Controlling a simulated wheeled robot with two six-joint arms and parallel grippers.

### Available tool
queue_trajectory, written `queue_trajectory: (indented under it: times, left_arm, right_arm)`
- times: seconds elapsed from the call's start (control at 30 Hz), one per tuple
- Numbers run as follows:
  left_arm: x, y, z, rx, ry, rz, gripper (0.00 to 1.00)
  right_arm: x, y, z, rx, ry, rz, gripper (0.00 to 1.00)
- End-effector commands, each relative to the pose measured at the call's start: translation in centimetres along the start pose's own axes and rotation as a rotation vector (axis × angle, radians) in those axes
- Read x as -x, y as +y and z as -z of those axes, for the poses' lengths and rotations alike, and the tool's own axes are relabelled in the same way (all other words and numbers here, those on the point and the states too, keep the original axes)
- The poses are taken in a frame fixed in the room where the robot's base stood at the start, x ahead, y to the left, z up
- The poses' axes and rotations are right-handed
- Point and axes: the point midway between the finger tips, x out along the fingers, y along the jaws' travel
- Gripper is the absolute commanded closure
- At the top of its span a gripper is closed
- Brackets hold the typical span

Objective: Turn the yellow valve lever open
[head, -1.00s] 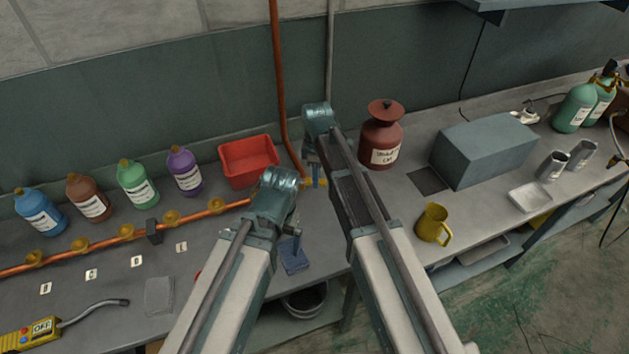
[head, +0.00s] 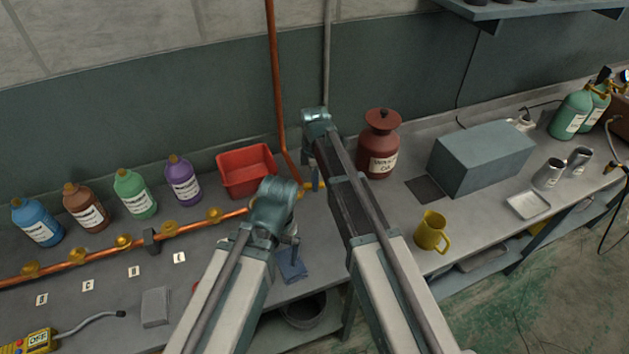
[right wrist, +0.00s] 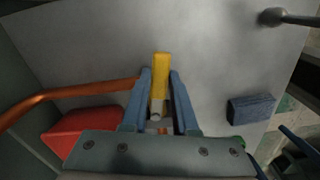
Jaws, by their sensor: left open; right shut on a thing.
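The yellow valve lever (right wrist: 161,72) lies between the two blue fingers of my right gripper (right wrist: 160,90) in the right wrist view, and its far end sticks out past the fingertips. The gripper is shut on it. In the head view only a bit of yellow (head: 308,187) shows beside my right gripper (head: 316,180), at the right end of the copper pipe (head: 205,225); my arm hides most of it. My left gripper (head: 294,248) is open and empty, lower down, above the bench near a blue block (head: 292,268).
A red bin (head: 246,170) stands just left of the valve. A dark red can (head: 380,145) and a grey box (head: 482,158) stand to the right, with a yellow jug (head: 431,231) in front. Several labelled bottles (head: 134,195) stand behind the pipe. A bucket (head: 305,308) sits below the bench edge.

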Motion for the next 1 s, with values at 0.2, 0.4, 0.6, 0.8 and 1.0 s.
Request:
queue_trajectory:
  times: [0.2, 0.4, 0.6, 0.8, 1.0]
  left_arm:
    - [0.0, 0.0, 0.0, 0.000, 0.000, 0.000, 0.01]
    - [0.0, 0.0, 0.0, 0.000, 0.000, 0.000, 0.01]
    - [0.1, 0.0, 0.0, 0.000, 0.000, 0.000, 0.01]
    - [0.9, -0.1, -0.1, 0.000, 0.000, 0.000, 0.01]
    - [3.0, -0.3, -0.2, -0.001, 0.000, 0.000, 0.01]
  right_arm:
    - [0.0, 0.0, 0.0, -0.001, 0.000, -0.001, 0.57]
    - [0.0, 0.0, 0.0, -0.001, 0.000, 0.000, 0.43]
    - [0.1, 0.0, 0.0, -0.001, 0.000, 0.000, 0.43]
    - [0.9, 0.0, 0.0, -0.002, 0.000, 0.000, 0.43]
    - [3.0, 0.0, 0.0, -0.002, 0.000, 0.000, 0.43]
